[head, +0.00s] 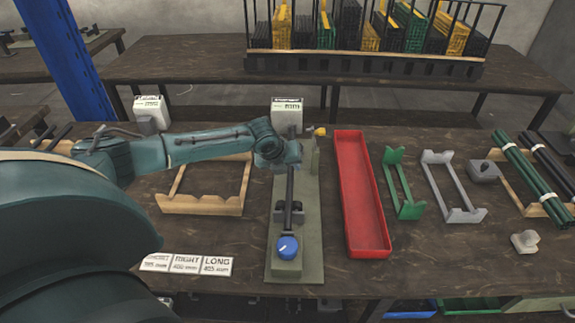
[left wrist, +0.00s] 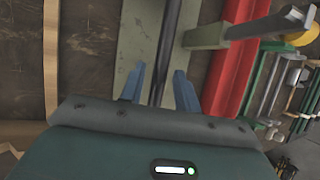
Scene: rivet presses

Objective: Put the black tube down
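The black tube (head: 290,187) lies lengthwise along the grey-green press (head: 310,249), its near part at a dark holder (head: 290,212) behind the blue knob (head: 287,247). My left gripper (head: 285,160) is over the tube's far part. In the left wrist view, its two blue fingers (left wrist: 159,78) stand on either side of the black tube (left wrist: 170,40), with a visible gap on each side. They look open. The tube's far end is hidden by the gripper in the head view. My right gripper is not in view.
A red tray (head: 348,150) is right of the press, then a green rack (head: 402,190) and a grey rack (head: 452,190). A wooden frame (head: 200,207) stands left. Dark green tubes (head: 530,175) rest on a rack far right. Label cards (head: 186,264) lie front left.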

